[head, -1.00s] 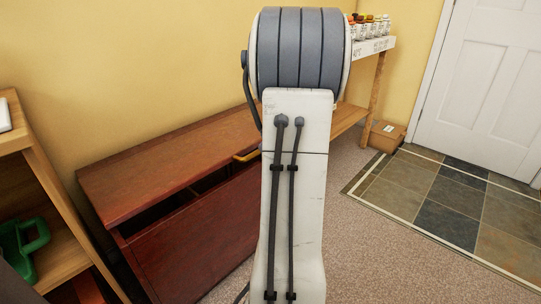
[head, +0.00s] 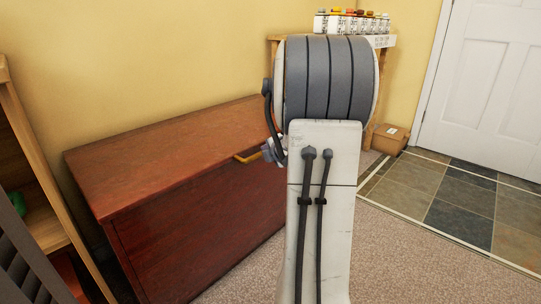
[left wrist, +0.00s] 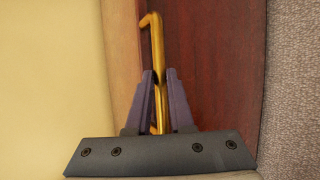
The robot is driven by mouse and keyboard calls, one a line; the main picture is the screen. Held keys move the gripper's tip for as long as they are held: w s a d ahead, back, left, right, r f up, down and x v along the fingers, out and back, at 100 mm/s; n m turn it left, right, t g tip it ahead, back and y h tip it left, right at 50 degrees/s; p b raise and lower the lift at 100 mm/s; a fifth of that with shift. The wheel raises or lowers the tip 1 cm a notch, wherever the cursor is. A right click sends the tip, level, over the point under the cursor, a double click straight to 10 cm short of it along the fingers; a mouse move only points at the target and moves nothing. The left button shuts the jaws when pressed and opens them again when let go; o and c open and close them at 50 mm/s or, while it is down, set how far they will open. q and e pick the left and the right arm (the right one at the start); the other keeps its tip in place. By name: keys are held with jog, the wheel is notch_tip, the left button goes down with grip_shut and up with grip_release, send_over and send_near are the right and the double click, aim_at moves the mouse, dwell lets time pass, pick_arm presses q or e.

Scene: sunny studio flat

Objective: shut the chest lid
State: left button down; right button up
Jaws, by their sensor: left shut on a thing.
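The reddish-brown wooden chest (head: 195,235) stands against the yellow wall in the head view. Its lid (head: 165,155) lies flat, and I see no dark gap between the lid and the front. A yellow handle (head: 246,157) sits at the lid's front edge. In the left wrist view my left gripper (left wrist: 160,85) is shut on the handle (left wrist: 156,45), whose bent end sticks out past the fingers. In the head view my own arm hides the left gripper's fingers and the chest's right end. My right gripper is in neither view.
A wooden shelf unit (head: 40,225) stands close at the left. Paint bottles (head: 350,22) stand on a bench behind my arm, with a cardboard box (head: 390,139) on the floor nearby. Carpet and tiles (head: 460,190) are clear at the right.

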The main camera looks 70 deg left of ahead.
pick_arm(q)
jog(key=shift+s+d+f+h, duration=0.1)
jog(key=shift+d+f+h, duration=0.15)
jog(key=shift+f, duration=0.5)
jog(key=shift+d+f+h, duration=0.15)
jog(key=shift+d+f, duration=0.1)
jog(key=shift+f, duration=0.5)
jog(key=c, duration=0.8)
grip_release()
jog(key=p+v, duration=0.5)
jog(key=v, duration=0.5)
jog(key=shift+r+p, duration=0.3)
jog(key=shift+r, duration=0.15)
